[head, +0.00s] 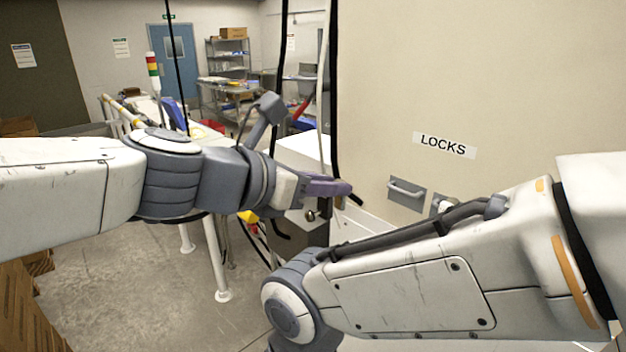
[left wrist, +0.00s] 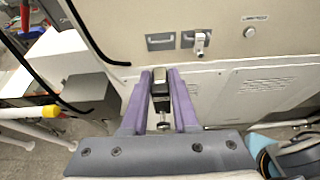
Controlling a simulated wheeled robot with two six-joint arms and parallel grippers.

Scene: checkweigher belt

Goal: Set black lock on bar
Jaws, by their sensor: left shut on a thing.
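My left gripper (head: 345,189), with purple fingers, is shut on the black lock (left wrist: 160,98) and holds it in front of the cream panel. In the left wrist view the lock sits between the fingers (left wrist: 159,76), with a metal part at its lower end. In the head view the fingers mostly hide the lock. A metal bar (head: 405,190) is mounted on a grey plate below the LOCKS label; it also shows in the left wrist view (left wrist: 160,40), beyond the fingertips. The lock is apart from the bar. My right gripper is out of view.
Beside the bar, a second plate carries a silver lock or fitting (left wrist: 200,42). The LOCKS label (head: 445,145) is above. A black cable (head: 335,90) hangs along the panel's left edge. My right arm crosses low in front of the panel.

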